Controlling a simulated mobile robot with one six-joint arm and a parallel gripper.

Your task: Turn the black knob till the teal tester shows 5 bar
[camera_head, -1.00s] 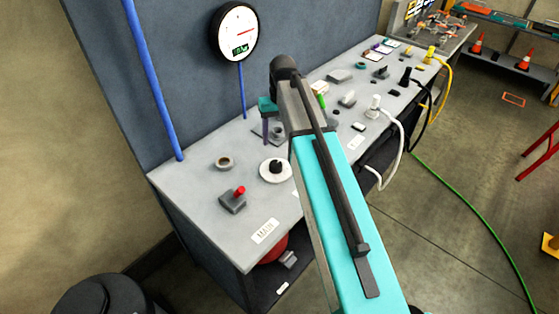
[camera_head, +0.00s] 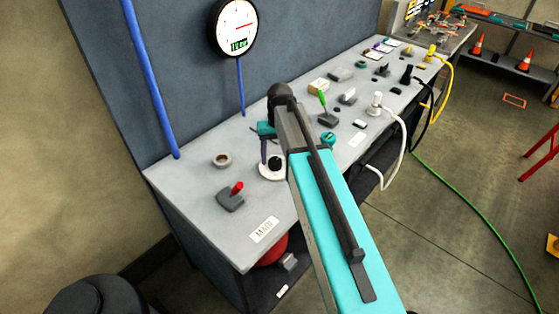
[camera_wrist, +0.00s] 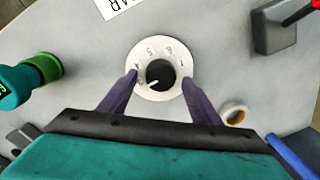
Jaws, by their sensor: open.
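The black knob (camera_wrist: 161,72) sits in a white numbered dial (camera_wrist: 147,50) on the bench. Its white pointer mark faces lower left in the wrist view. In the head view the dial (camera_head: 273,170) shows partly behind my gripper (camera_head: 267,155). My gripper (camera_wrist: 159,77) is open, with one purple finger on each side of the dial; I cannot tell whether either touches it. The teal tester (camera_wrist: 14,83), with a green ring at its base, is at the left of the wrist view. It also stands on the bench in the head view (camera_head: 328,138). Its reading is not legible.
A red-topped grey switch (camera_head: 231,196) and a tan ring (camera_head: 221,160) are near the dial. A round wall gauge (camera_head: 235,27) hangs behind, its digits unclear. A green-handled valve (camera_head: 326,115) and white plug (camera_head: 376,102) stand farther along the bench.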

